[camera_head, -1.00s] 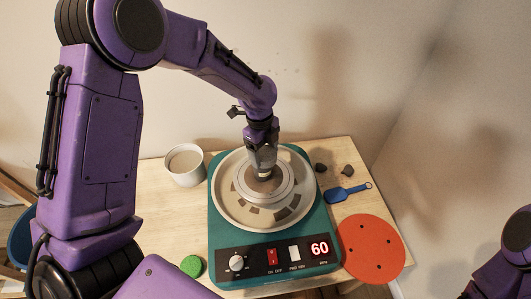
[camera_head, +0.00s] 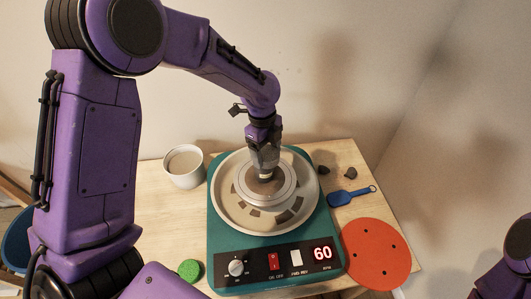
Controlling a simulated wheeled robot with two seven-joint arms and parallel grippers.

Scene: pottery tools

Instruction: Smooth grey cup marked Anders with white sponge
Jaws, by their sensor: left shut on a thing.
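My left gripper (camera_head: 264,169) reaches down over the middle of the pottery wheel and is shut on a small pale thing, seemingly the white sponge (camera_head: 264,178). Its tip is at the brownish clay (camera_head: 268,188) in the centre of the wheel head (camera_head: 287,196). The gripper hides part of the clay, and I cannot tell a grey cup's shape or the name Anders. Contact between sponge and clay is too small to tell. My right gripper is not in view; only part of my right arm shows at the lower right.
The wheel's teal base (camera_head: 224,243) reads 60 on its panel. A white pot (camera_head: 184,179) stands at left. A green sponge (camera_head: 189,270), a blue tool (camera_head: 349,195), dark lumps (camera_head: 350,173) and an orange-red disc (camera_head: 377,256) lie around it. Bare wood shows at left.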

